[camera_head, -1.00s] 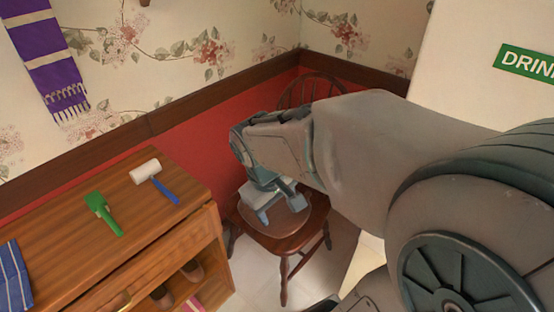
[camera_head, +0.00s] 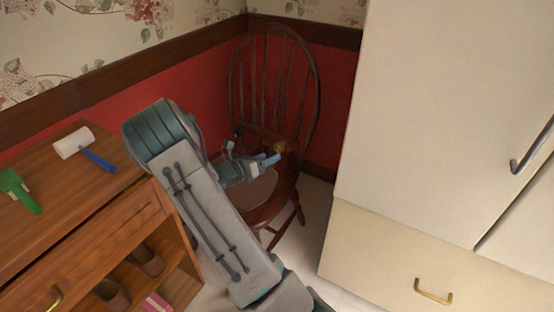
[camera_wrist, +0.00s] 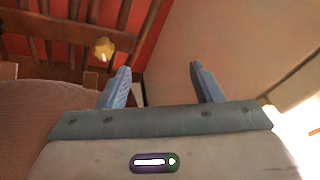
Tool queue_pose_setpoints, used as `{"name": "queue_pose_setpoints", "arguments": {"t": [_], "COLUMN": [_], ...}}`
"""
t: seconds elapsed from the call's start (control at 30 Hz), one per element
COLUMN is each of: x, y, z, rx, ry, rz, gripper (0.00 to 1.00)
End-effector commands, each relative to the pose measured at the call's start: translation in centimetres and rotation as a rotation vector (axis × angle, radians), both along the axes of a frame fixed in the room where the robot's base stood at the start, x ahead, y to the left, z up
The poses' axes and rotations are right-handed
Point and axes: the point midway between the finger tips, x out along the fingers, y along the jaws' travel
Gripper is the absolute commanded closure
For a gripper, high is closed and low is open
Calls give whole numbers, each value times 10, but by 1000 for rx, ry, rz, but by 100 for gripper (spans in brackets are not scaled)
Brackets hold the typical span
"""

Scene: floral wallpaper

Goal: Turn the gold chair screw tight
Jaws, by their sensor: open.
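The gold screw (camera_wrist: 103,48) shows in the wrist view on the lower rail of the chair's backrest, left of and beyond my fingers. It also shows as a small gold spot in the head view (camera_head: 279,147). The dark wooden chair (camera_head: 262,213) stands in the corner, with a round-topped spindle back. My gripper (camera_head: 277,158) is over the seat near the backrest, pointing toward the screw's side. In the wrist view my gripper (camera_wrist: 161,86) has its two blue fingers spread apart with nothing between them. The screw is not between them.
A tall cream cupboard (camera_head: 430,110) stands at the right. Red wall panelling lies behind the chair.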

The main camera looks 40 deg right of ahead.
Motion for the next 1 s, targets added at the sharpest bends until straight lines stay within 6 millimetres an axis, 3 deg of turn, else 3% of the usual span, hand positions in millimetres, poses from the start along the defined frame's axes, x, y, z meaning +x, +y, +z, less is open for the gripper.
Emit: {"name": "queue_pose_setpoints", "arguments": {"t": [0.03, 0.1, 0.3, 0.57, 1.0], "x": [11, 26, 53, 65, 98], "y": [-3, -4, -5, -18, -100], "z": [-29, -50, -89, -98, -99], "rx": [-53, -118, -244, -277, -274], "ry": [82, 178, 360, 406, 402], "rz": [58, 133, 272, 307, 304], "gripper": [41, 41, 41, 41, 41]}}
